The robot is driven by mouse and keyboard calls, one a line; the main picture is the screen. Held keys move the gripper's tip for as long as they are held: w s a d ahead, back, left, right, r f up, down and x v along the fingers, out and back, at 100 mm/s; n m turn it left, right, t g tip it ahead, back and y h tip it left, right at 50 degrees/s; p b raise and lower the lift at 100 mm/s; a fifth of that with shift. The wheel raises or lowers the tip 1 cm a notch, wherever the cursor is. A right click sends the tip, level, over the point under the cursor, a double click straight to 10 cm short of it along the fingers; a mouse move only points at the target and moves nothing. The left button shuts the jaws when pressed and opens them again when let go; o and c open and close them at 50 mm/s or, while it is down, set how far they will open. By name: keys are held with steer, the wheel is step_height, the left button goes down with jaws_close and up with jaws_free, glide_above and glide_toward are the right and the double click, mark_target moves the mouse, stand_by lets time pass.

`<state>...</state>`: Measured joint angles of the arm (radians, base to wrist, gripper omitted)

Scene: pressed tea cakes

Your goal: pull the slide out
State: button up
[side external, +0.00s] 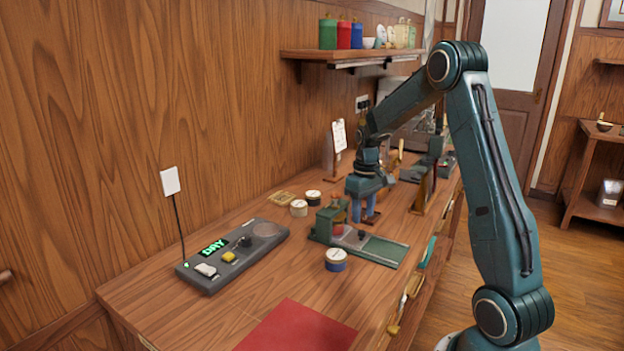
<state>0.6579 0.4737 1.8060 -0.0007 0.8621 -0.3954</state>
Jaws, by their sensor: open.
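A small green press (325,222) stands on the wooden bench, with a reddish part in its upright frame. Its flat green base (385,250) reaches out to the right. A grey slide plate (348,240) with a dark knob (362,236) lies on that base, close to the upright frame. My gripper (363,212) points down just behind the press, its blue fingers apart. It appears empty and apart from the knob. How high its fingertips are above the bench is hard to tell.
A dark console (215,272) with a green display lies at the left. Round tins (336,260) stand near the press, others behind it. A red mat (290,330) lies in front. A sign stand (336,150) and wooden frame (422,192) stand farther back. Bare bench lies between console and press.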

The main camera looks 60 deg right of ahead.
mark_target(362, 231)
steer(key=shift+f, duration=2.45)
jaws_close()
